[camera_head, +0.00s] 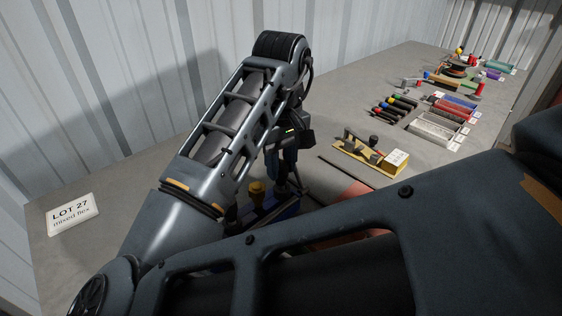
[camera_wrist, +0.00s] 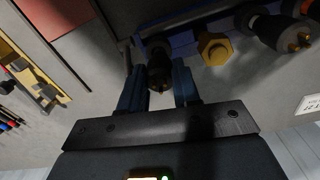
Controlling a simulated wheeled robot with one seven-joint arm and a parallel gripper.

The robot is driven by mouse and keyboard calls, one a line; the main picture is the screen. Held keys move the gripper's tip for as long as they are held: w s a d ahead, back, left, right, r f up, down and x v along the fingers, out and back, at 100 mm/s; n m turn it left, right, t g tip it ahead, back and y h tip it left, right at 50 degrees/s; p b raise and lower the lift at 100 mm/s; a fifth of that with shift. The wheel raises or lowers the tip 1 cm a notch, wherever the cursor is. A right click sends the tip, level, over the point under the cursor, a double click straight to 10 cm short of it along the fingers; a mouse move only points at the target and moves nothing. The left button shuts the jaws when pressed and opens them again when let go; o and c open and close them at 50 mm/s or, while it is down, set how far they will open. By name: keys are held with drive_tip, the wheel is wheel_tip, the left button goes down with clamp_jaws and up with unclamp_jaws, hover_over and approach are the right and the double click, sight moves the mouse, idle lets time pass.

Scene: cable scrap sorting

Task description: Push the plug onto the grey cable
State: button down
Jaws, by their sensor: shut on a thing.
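My gripper (camera_wrist: 158,78) has its two blue fingers on either side of a black plug (camera_wrist: 159,70), shut on it. The plug's pin end faces the wrist camera. It is at the edge of a blue fixture (camera_wrist: 184,42); I cannot tell whether it touches it. In the head view my gripper (camera_head: 284,172) points down over the bench, and the plug is hidden there by my arm. I cannot clearly make out the grey cable or whether the plug is on its end.
A yellow hexagonal piece (camera_wrist: 214,48) and another black plug with brass pins (camera_wrist: 288,36) stand right of the held plug. A brass-coloured board (camera_head: 370,155) is nearby. Coloured pieces and trays (camera_head: 432,130) lie farther back.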

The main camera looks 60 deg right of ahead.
drive_tip(key=shift+f, duration=0.2)
idle(0.3)
drive_tip(key=c, duration=0.7)
unclamp_jaws()
drive_tip(key=shift+c, duration=0.2)
drive_tip(key=shift+r, duration=0.1)
drive_tip(key=shift+r+p, duration=3.15)
drive_tip(key=shift+r, duration=0.3)
